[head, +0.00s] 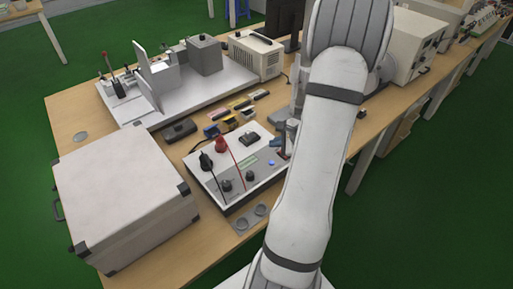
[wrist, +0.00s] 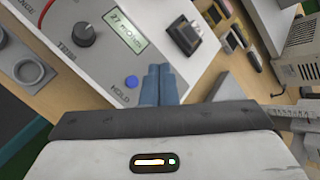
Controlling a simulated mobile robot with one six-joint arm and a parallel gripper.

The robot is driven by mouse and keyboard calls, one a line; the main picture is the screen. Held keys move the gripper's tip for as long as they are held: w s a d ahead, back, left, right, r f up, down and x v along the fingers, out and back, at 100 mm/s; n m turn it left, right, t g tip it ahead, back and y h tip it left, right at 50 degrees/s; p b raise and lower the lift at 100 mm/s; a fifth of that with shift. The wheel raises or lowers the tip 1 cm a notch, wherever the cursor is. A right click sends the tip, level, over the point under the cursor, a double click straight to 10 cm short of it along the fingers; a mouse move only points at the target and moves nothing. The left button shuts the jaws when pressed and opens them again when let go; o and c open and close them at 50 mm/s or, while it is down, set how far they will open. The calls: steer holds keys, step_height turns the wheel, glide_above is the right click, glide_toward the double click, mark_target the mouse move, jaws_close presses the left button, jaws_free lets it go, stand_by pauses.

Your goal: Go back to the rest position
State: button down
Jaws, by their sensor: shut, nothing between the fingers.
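My gripper (wrist: 159,84) shows blue fingertips, shut together with nothing between them. In the wrist view it is just right of the blue HOLD button (wrist: 131,82) on the white tester (wrist: 95,65); whether it touches the panel I cannot tell. The tester also shows in the head view (head: 220,172), in the middle of the table, with a red and a black lever-like probe and dark knobs. Its small display (wrist: 127,29) is lit and reads about 27 mOhm.
A large grey case (head: 120,195) stands at the front left of the wooden table (head: 70,115). A light platform with grey blocks (head: 205,55) is behind. A beige box (head: 255,53) and small coloured parts (head: 240,103) lie nearby. Green floor surrounds the table.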

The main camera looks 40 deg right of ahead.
steer(key=a+r+n+g+y, duration=0.1)
steer(key=a+r+n+g, duration=0.1)
steer(key=a+r+n, duration=0.5)
steer(key=a+r+n+g+y, duration=0.1)
steer(key=a+r+n+g, duration=0.15)
steer(key=a, duration=0.85)
steer(key=s+a+r+n+g+h, duration=0.1)
steer(key=s+a+r+n+h, duration=0.3)
steer(key=s+a+r+n, duration=0.5)
steer(key=shift+s+a+r+n+h, duration=0.15)
steer(key=shift+s+a+n+h, duration=0.3)
steer(key=shift+s+n, duration=1.8)
steer(key=shift+w+a+n, duration=0.1)
steer(key=shift+w+n, duration=0.3)
